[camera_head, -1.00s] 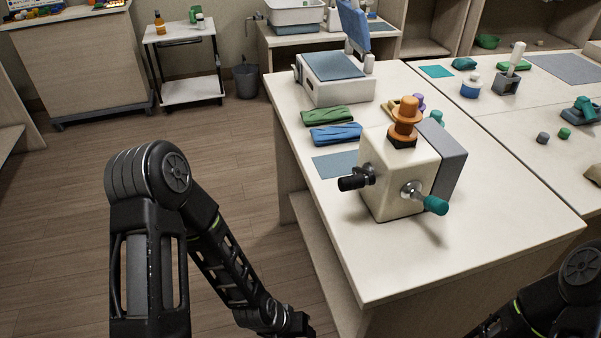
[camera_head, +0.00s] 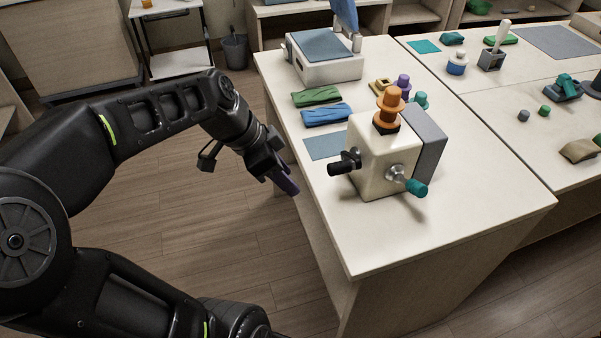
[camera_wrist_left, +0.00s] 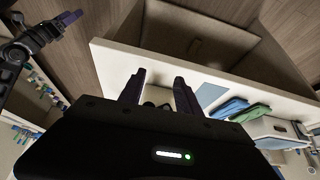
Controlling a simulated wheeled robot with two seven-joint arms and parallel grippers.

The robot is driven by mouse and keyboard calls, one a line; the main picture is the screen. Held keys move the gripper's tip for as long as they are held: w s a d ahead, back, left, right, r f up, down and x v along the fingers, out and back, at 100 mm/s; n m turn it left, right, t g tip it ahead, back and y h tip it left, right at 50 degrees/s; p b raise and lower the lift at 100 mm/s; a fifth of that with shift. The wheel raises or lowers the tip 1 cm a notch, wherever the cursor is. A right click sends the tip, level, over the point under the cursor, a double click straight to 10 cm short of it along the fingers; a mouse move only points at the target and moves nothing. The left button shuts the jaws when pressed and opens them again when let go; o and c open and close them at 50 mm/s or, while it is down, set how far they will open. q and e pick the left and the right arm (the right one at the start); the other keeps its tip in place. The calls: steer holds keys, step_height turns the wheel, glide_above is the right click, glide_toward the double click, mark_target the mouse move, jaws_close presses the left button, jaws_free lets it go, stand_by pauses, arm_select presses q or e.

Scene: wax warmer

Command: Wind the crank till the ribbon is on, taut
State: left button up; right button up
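The cream winding machine (camera_head: 367,160) stands on the near table, with a grey block on its right side. An orange spool (camera_head: 389,104) sits upright on top. The crank (camera_head: 415,187), a metal arm with a teal handle, sticks out of its front right face; a black knob (camera_head: 342,164) sticks out at the left. I cannot make out a ribbon. My left gripper (camera_head: 287,182) is off the table's left edge, touching nothing; in the left wrist view its fingers (camera_wrist_left: 159,92) are apart and empty. Another gripper (camera_wrist_left: 68,18), seemingly my right, shows there; its opening is unclear.
A blue pouch (camera_head: 326,115) and a green pouch (camera_head: 317,96) lie behind the machine, near a blue-grey mat (camera_head: 325,146). A white device (camera_head: 325,62) stands at the table's far end. The near tabletop (camera_head: 440,230) is clear in front of the machine.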

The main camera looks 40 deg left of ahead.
mark_target(328, 169)
arm_select(q)
steer(key=shift+s, duration=0.15)
steer(key=shift+w+d, duration=0.15)
steer(key=shift+w, duration=0.05)
steer(key=w+d+p, duration=0.2)
steer(key=w+d, duration=0.2)
steer(key=w, duration=0.3)
steer(key=shift+d, duration=0.35)
stand_by(0.4)
steer(key=shift+c, duration=0.2)
